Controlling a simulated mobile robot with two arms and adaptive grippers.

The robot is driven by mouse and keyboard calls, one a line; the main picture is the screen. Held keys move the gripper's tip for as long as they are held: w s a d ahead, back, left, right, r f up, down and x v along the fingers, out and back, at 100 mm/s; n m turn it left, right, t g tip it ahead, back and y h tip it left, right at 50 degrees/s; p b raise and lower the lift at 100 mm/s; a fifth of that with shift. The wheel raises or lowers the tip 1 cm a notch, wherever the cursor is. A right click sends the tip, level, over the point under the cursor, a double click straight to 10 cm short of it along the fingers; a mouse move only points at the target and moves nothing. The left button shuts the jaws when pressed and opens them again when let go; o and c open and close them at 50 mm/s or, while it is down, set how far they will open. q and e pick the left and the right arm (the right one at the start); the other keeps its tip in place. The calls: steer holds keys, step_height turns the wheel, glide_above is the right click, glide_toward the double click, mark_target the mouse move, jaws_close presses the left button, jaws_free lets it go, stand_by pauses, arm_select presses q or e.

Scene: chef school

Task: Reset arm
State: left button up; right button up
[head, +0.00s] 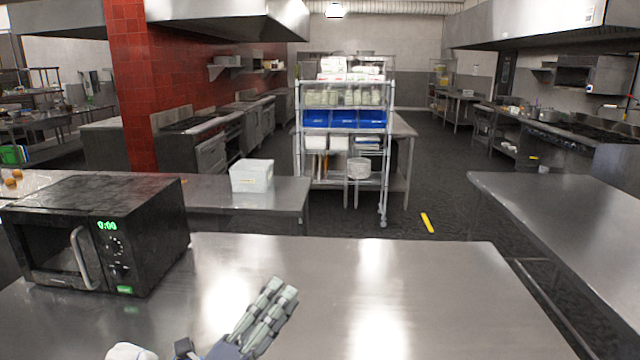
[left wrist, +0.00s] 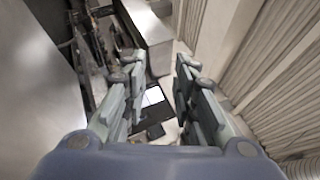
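My left gripper (head: 280,292) is raised at the bottom middle of the head view, in front of the steel table (head: 420,290). In the left wrist view its two fingers (left wrist: 158,68) stand apart with nothing between them. The gripper is open and empty. My right gripper is in neither view.
A black microwave (head: 100,235) with a green display stands on the table's left end, left of my gripper. A white container (head: 251,176) sits on the counter behind. A wire shelf (head: 343,140) with blue bins stands further back. The table's middle and right are clear.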

arm_select(q)
steer(key=s+a+f+n+g+y, duration=0.3)
steer(key=a+f+n+y, duration=0.4)
steer(key=f+n, duration=0.3)
steer(key=s+a+f+n+g+y, duration=0.2)
steer(key=s+a+f+n+y, duration=0.2)
steer(key=a+f+n+y, duration=0.5)
steer(key=s+d+f+n+g+h, duration=0.15)
steer(key=s+f+n+g, duration=0.35)
steer(key=s, duration=0.5)
steer(key=s+d+f+n+g+h, duration=0.1)
steer(key=s+f+n+g+h, duration=0.1)
steer(key=s+f+g, duration=0.55)
steer(key=s+f+t, duration=0.1)
steer(key=s+f, duration=0.2)
steer(key=f, duration=1.1)
steer(key=s+f, duration=0.2)
steer(key=f, duration=1.2)
steer(key=s+a+f+b, duration=0.1)
steer(key=s+a+f, duration=0.2)
steer(key=s+f, duration=1.3)
steer(key=shift+s+g, duration=0.25)
steer(key=shift+g, duration=0.2)
